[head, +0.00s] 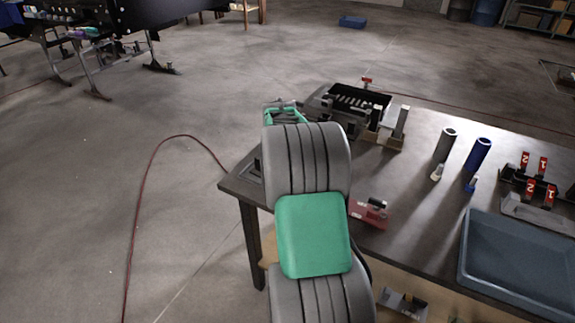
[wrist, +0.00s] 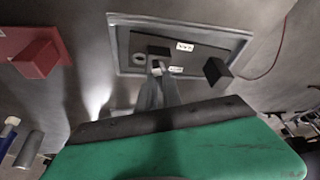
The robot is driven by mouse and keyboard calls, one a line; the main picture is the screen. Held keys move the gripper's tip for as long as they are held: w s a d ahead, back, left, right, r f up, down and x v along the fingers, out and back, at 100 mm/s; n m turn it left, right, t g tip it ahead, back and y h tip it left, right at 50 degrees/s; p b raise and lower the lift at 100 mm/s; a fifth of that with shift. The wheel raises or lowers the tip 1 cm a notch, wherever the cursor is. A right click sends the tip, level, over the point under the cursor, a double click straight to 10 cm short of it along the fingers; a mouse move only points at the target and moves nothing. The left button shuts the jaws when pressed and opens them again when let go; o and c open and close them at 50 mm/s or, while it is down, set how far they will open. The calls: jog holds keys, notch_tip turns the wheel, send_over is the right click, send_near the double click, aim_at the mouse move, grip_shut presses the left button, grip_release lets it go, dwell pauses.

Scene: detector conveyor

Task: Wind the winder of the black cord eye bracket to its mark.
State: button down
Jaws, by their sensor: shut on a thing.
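In the wrist view, the black cord eye bracket (wrist: 192,61) is a dark plate set in a grey frame, with a black block (wrist: 216,71) standing at its right and small white labels. My gripper (wrist: 157,78) reaches down to the plate, its grey fingers close together and shut on the small winder (wrist: 157,66), which has a pale tip. The fingers hide most of the winder, and I cannot read its angle against the mark. In the head view, my arm hides the gripper and most of the bracket; a black post (head: 257,161) shows at the table's left edge.
A red bracket (head: 369,213) lies near the arm; its red block (wrist: 36,59) shows in the wrist view. A black box (head: 355,101), grey and blue cylinders (head: 477,154), red numbered tags (head: 531,189) and a blue-grey tray (head: 520,259) stand on the table (head: 415,215).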

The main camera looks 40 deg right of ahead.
dwell(0.8)
jog(key=c, duration=1.5)
grip_release()
jog(key=shift+r, duration=0.1)
jog(key=b+v, duration=0.1)
jog(key=v, duration=0.6)
jog(key=shift+r, duration=0.3)
jog(key=shift+a, duration=0.1)
jog(key=shift+s, duration=0.1)
